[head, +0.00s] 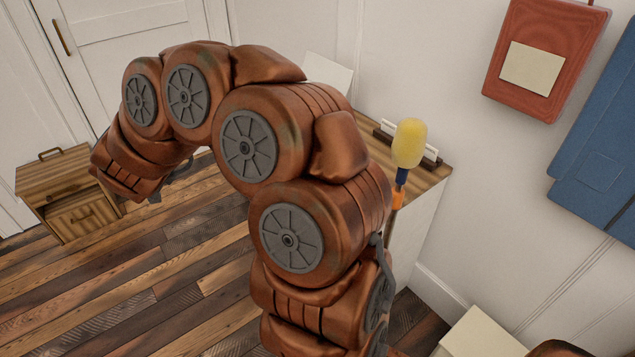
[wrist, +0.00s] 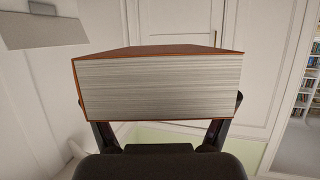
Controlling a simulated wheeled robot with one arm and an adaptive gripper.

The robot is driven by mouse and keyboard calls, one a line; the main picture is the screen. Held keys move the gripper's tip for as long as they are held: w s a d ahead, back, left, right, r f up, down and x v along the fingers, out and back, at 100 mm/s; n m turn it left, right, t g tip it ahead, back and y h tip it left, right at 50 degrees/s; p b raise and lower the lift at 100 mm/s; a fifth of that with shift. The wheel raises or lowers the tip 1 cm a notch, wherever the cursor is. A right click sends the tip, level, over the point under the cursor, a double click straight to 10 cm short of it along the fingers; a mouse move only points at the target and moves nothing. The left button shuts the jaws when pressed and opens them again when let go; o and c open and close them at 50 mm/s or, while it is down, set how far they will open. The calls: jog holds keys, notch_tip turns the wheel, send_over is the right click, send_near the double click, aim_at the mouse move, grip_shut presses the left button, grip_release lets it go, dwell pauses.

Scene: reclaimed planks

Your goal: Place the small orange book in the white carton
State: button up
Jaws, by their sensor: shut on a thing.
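The orange book (wrist: 160,85) fills the middle of the wrist view, its pale page edges facing the camera and its orange cover showing along the rims. My gripper (wrist: 158,132) is shut on it, with dark fingers showing below the book at both sides. I cannot make out the white carton for certain in either view.
A small wooden cabinet (head: 65,190) stands at the left on the plank floor (head: 150,280). A white unit with a wooden top (head: 430,183) stands against the wall behind my arm. A yellow-headed tool (head: 409,143) stands upright before it. A pale block (head: 480,335) is at lower right.

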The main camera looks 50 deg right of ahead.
jog(key=s+d+f+m+g+h+b, duration=0.2)
jog(key=s+d, duration=0.1)
jog(key=d, duration=0.5)
jog(key=s+d+f+m+g+h+b, duration=0.2)
jog(key=s+d+m, duration=0.1)
jog(key=d, duration=0.5)
jog(key=s+d+f+m+g+h+b, duration=0.2)
jog(key=s+d, duration=0.1)
jog(key=d, duration=0.5)
jog(key=s+d+f+m+g+b, duration=0.3)
jog(key=s+d+g, duration=0.1)
jog(key=s+d, duration=0.4)
jog(key=s+d+f+m+g+b, duration=0.3)
jog(key=s+d+m+g, duration=0.1)
jog(key=s+d, duration=0.4)
jog(key=shift+s+f+g, duration=0.25)
jog(key=shift+s+g, duration=0.05)
jog(key=shift+s, duration=0.4)
notch_tip(320, 180, down, 8)
jog(key=shift+f+b, duration=0.25)
jog(key=shift+b, duration=0.65)
jog(key=shift+f+p, duration=0.4)
jog(key=shift+f, duration=0.15)
jog(key=shift+f, duration=0.25)
